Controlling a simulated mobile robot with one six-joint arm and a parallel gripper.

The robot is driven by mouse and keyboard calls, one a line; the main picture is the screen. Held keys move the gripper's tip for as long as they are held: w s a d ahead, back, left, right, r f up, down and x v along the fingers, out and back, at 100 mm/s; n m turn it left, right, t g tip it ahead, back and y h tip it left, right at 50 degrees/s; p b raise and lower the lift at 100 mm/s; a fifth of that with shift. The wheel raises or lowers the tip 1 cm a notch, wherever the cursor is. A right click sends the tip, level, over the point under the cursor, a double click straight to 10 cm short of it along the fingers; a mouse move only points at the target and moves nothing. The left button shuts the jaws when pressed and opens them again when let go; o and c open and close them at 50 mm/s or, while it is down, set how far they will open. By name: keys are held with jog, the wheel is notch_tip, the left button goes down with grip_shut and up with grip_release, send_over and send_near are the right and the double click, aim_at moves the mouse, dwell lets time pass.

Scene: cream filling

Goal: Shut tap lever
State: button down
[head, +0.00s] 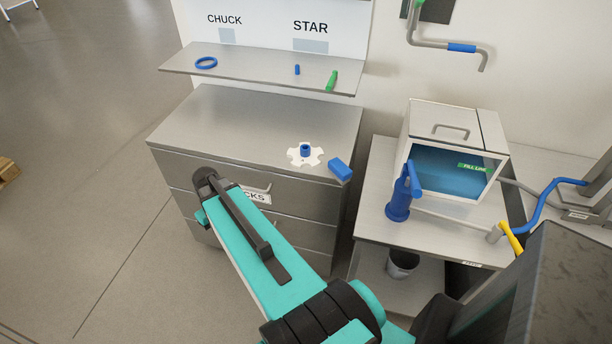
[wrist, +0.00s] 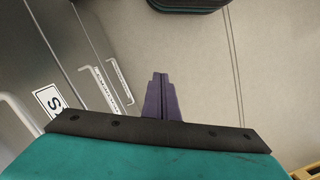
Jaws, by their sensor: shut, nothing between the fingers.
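A yellow lever (head: 511,238) sits on a small valve on the pipe at the right of the head view, by the side table's right edge. A blue upright fitting with a handle (head: 403,195) stands on the side table in front of the tank. I cannot tell for certain which is the tap lever; the yellow one looks most like it. My gripper (wrist: 161,78) shows in the wrist view with its purple fingers together and empty, above floor beside the drawer fronts. In the head view my arm reaches left, far from both; its fingers are hidden there.
The tank (head: 450,150) holds blue liquid and has a fill-line label. A bucket (head: 402,263) stands below. The drawer cabinet (head: 215,125) carries a white star-shaped part (head: 293,155) and a blue block (head: 340,169). A dark panel fills the lower right.

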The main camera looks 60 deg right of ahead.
jog(key=s+a+f+n+g+b, duration=0.1)
jog(key=s+a+f+g+b, duration=0.1)
jog(key=s+a+f, duration=0.7)
jog(key=s+a+f+n+g+b, duration=0.1)
jog(key=s+a+f+g+b, duration=0.1)
jog(key=s+a+f, duration=0.7)
jog(key=s+f+b, duration=0.1)
jog(key=s+f, duration=0.3)
jog(key=f, duration=0.1)
jog(key=shift+s+a+f+h, duration=0.15)
jog(key=shift+f+h, duration=0.15)
jog(key=shift+f, duration=0.05)
jog(key=c, duration=1.9)
grip_release()
jog(key=shift+o, duration=0.7)
